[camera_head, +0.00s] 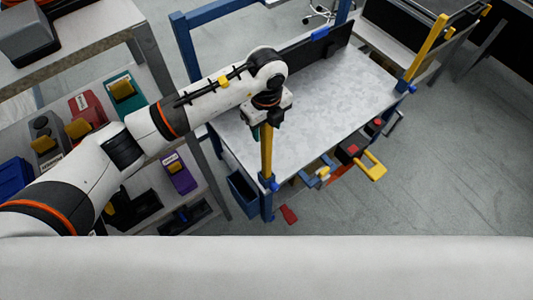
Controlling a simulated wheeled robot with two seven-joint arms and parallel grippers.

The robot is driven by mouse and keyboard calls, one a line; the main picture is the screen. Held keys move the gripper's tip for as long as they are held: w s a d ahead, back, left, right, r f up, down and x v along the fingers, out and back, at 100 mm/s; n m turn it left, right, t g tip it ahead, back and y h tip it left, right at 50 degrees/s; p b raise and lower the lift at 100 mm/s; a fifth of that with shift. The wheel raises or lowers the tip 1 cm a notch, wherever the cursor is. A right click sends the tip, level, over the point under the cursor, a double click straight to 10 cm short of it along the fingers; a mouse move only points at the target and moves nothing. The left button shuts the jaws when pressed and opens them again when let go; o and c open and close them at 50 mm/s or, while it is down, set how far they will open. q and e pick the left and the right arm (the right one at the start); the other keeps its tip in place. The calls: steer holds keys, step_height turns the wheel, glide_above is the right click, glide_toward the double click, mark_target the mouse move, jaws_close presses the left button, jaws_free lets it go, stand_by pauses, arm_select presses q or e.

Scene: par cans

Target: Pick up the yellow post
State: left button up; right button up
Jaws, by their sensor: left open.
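A yellow post (266,155) stands upright at the near left corner of a grey-topped workbench (330,105), on a blue leg. My left arm reaches in from the left. My left gripper (266,125) is open at the upper end of this post. The gripper hides the post's top, and I cannot tell whether the fingers touch it. A second yellow post (427,48) stands at the bench's right corner, well away from the gripper. My right gripper is not in view.
Shelves with coloured bins, such as a purple one (178,174), stand at the left. A yellow handle (372,166) juts out from the bench's front side. A small red object (289,214) lies on the floor. The bench top is mostly clear.

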arm_select(q)
steer(key=c, duration=0.9)
steer(key=shift+r, duration=0.1)
steer(key=shift+c, duration=0.5)
steer(key=shift+r, duration=0.1)
